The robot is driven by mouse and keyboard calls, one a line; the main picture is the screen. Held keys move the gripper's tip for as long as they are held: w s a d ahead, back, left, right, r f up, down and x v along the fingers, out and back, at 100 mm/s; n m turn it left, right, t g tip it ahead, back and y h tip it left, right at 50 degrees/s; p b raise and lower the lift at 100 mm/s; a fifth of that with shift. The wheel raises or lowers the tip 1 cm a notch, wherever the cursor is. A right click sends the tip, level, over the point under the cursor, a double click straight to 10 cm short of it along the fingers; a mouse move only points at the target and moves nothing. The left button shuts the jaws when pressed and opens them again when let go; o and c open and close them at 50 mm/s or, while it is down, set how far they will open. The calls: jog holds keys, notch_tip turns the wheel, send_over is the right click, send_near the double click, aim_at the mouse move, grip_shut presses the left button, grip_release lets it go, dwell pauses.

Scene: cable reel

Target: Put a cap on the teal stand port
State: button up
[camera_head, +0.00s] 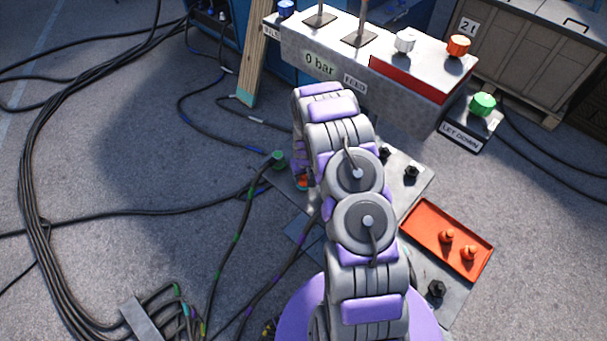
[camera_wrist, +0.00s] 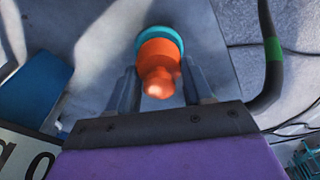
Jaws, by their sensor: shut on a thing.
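In the wrist view an orange cap (camera_wrist: 158,60) with a rounded knob sits between the two fingers of my gripper (camera_wrist: 158,76), which is shut on it. A teal ring (camera_wrist: 160,34) of the stand port shows right behind the cap's far end, lined up with it. The cap appears to be on or against the port; I cannot tell how fully it is seated. In the head view a bit of the orange cap (camera_head: 303,182) shows beside my arm, which hides most of the port. Two more orange caps (camera_head: 447,237) stand in a red tray (camera_head: 418,222).
The grey stand plate (camera_head: 415,185) carries several black fittings (camera_head: 411,172). A cable with a green connector (camera_head: 277,158) lies left of my arm, and a dark cable with a green band (camera_wrist: 273,50) runs close right of the gripper. A metal control box (camera_head: 400,100) stands behind.

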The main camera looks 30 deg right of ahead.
jog(key=shift+f, duration=0.15)
jog(key=o, duration=1.2)
jog(key=shift+o, duration=0.2)
notch_tip(320, 180, up, 17)
jog(key=s+p, duration=0.2)
jog(key=p, duration=0.1)
jog(key=shift+s, duration=0.2)
